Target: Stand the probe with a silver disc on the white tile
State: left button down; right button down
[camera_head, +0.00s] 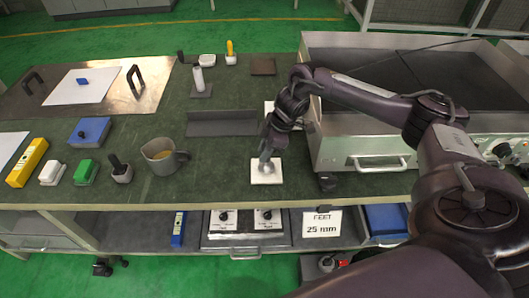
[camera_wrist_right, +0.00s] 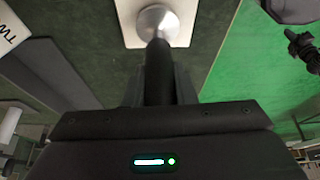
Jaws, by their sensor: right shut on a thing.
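The probe has a silver disc (camera_wrist_right: 158,24) at its end and a black handle (camera_wrist_right: 157,75). My right gripper (camera_head: 270,146) is shut on the handle, and its fingers show on both sides of the handle in the right wrist view (camera_wrist_right: 158,90). The disc (camera_head: 266,165) is over the white tile (camera_head: 268,178) near the front edge of the table. In the right wrist view the tile (camera_wrist_right: 130,32) lies behind the disc. The disc looks at or very close to the tile, but I cannot tell whether they touch. My left gripper is not in view.
A grey jug (camera_head: 160,160), a dark stand with a handle (camera_head: 120,170), green, white and yellow blocks are left of the tile. A dark angled plate (camera_head: 222,124) lies behind it. A large steel hotplate unit (camera_head: 372,150) stands right, close to my arm.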

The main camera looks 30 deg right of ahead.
jog(key=shift+f, duration=0.45)
jog(key=shift+f, duration=0.1)
jog(key=c, duration=1.2)
grip_release()
jog(key=shift+d+r, duration=0.15)
jog(key=shift+r, duration=0.3)
jog(key=v, duration=1.1)
jog(key=shift+s+r, duration=0.1)
